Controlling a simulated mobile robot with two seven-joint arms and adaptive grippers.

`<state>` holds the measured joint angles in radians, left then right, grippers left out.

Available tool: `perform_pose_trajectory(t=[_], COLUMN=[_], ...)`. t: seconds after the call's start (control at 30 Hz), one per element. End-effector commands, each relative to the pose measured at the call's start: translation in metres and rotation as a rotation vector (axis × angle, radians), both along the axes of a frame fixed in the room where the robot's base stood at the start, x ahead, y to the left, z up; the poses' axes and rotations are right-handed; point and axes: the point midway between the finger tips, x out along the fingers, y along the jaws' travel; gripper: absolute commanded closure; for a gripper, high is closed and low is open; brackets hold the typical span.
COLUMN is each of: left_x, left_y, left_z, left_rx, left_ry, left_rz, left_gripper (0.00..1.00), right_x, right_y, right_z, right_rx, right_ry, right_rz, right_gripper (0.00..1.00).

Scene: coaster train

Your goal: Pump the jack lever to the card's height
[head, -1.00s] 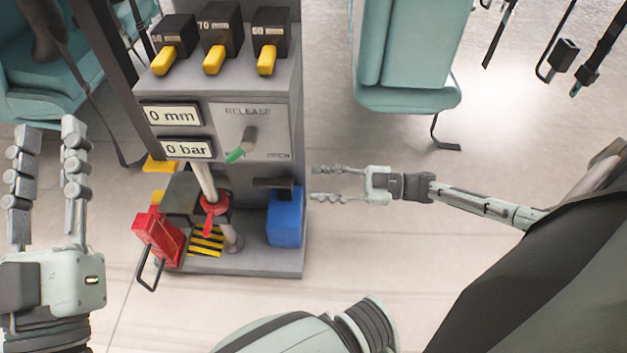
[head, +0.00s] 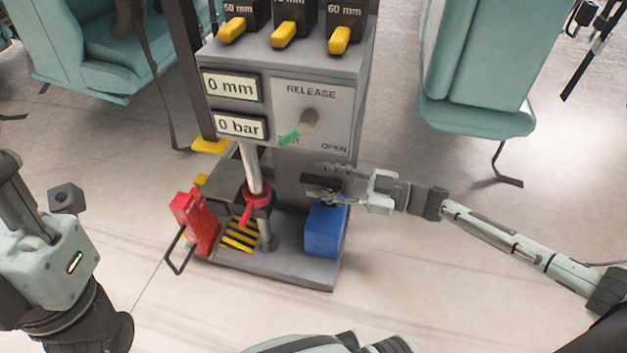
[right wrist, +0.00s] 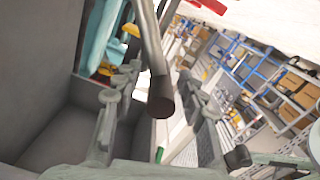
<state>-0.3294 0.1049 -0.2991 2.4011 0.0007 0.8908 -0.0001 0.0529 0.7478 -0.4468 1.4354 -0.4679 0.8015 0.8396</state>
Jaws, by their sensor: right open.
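The jack stand (head: 345,75) shows readouts "0 mm" (head: 231,86) and "0 bar" (head: 240,126). Its release knob (head: 310,122) has a green tip pointing lower left, away from the word OPEN. A dark bar (head: 318,181), seemingly the lever's grip, sticks out above a blue block. My right gripper (head: 325,182) is open with its fingers around or beside this bar; contact is unclear. In the right wrist view, a grey rod with a dark end (right wrist: 161,97) shows between the spread fingers. My left gripper (head: 40,192) is at the left edge, its fingers unclear. No height card is recognisable.
Blocks marked 50 mm (head: 238,20) and 60 mm (head: 344,22), with yellow tabs, top the stand; a middle one is cut off. A red jack part (head: 195,222) and blue block (head: 325,232) sit on its base. Teal seats (head: 480,80) stand behind. The right floor is clear.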

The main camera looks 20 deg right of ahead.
Motion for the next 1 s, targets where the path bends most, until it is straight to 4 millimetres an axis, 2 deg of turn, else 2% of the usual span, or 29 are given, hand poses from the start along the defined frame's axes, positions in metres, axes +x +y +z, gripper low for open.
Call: perform_pose_trajectory(t=[0.2,0.47,0.8,1.0], left_x=[0.001,0.002,0.001,0.001], left_y=[-0.001,-0.001,-0.001,-0.001], left_z=[0.0,0.0,0.0,0.001], left_rx=[0.007,0.007,0.007,0.007], left_ry=[-0.005,-0.005,-0.005,-0.005], left_rz=[-0.001,-0.002,-0.002,-0.002], left_gripper=[0.68,0.68,0.68,0.68], right_x=[0.011,0.012,0.012,0.012], right_y=[0.016,0.018,0.017,0.017], right_z=[-0.001,0.0,-0.001,-0.001], right_rx=[0.0,-0.001,0.0,0.0], right_ry=[0.0,0.001,0.001,0.002], right_rz=[0.0,0.0,0.0,0.0], right_gripper=[0.59,0.59,0.99,1.0])
